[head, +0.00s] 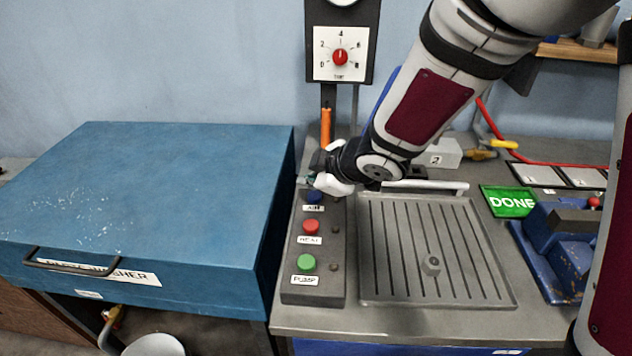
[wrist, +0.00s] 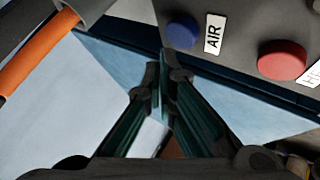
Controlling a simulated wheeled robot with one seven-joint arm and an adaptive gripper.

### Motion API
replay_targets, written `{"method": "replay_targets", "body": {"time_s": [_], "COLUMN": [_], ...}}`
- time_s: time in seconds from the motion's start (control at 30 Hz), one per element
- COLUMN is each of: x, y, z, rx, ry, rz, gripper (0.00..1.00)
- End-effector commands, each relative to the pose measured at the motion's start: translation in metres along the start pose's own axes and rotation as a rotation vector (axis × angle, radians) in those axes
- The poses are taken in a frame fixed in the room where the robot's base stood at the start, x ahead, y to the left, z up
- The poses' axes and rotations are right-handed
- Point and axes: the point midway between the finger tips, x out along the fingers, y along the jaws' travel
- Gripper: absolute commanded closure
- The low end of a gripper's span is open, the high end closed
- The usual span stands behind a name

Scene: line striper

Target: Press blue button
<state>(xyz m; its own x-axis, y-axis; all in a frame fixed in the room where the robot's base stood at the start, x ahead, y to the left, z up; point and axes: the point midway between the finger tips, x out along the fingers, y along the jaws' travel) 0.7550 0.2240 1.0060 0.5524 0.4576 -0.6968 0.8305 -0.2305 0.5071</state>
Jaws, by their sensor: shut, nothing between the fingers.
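The blue button (head: 314,197) is the farthest of three on a grey control box (head: 318,284), above a label reading AIR. It also shows in the wrist view (wrist: 183,31), at the top, left of its label. My gripper (head: 318,175) is just behind and above the blue button in the head view and partly hides that end of the box. In the wrist view my gripper (wrist: 158,75) is shut and empty, its fingertips a little below and left of the blue button in the picture. I cannot tell whether they touch anything.
A red button (head: 311,227) and a green button (head: 307,262) sit nearer on the same box. A blue lidded cabinet (head: 150,190) stands left, a slotted grey tray (head: 430,294) right. An orange pipe (head: 326,127) rises behind my gripper. A green DONE sign (head: 509,202) lies farther right.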

Motion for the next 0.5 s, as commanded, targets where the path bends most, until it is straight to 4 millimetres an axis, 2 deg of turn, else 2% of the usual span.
{"method": "replay_targets", "body": {"time_s": [0.5], "x": [0.0036], "y": [-0.0018], "z": [0.0024], "rx": [0.001], "ry": [0.000], "rz": [0.000], "gripper": [1.00]}}
